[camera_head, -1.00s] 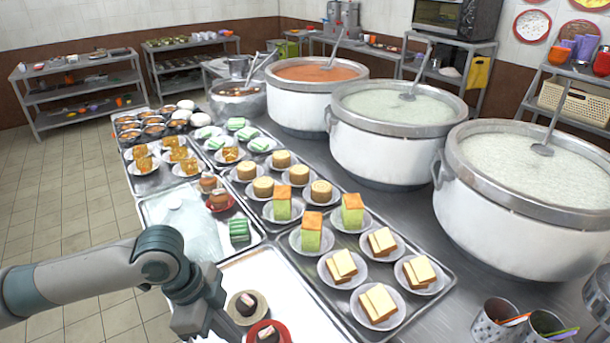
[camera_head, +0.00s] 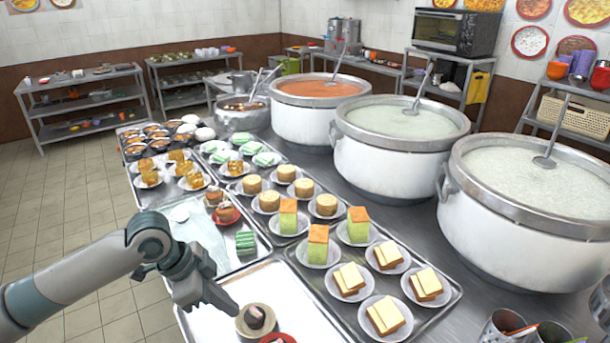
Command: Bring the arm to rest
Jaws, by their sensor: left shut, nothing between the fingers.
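My left arm comes in from the lower left, and my left gripper (camera_head: 222,306) is over the near tray (camera_head: 290,292), close to a small plate with a dark piece of food (camera_head: 255,317). The gripper is shut with nothing in it. I cannot tell how high it is above the tray or whether it touches the plate. A second, red plate (camera_head: 277,339) is cut off by the bottom edge. My right arm and gripper are not in view.
Trays of plated cakes (camera_head: 318,246) fill the counter beside the arm. Large white stockpots with ladles stand along the right, the nearest one (camera_head: 530,235) holding pale congee. Metal cups (camera_head: 505,326) stand at the lower right. Open tiled floor (camera_head: 60,210) lies to the left.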

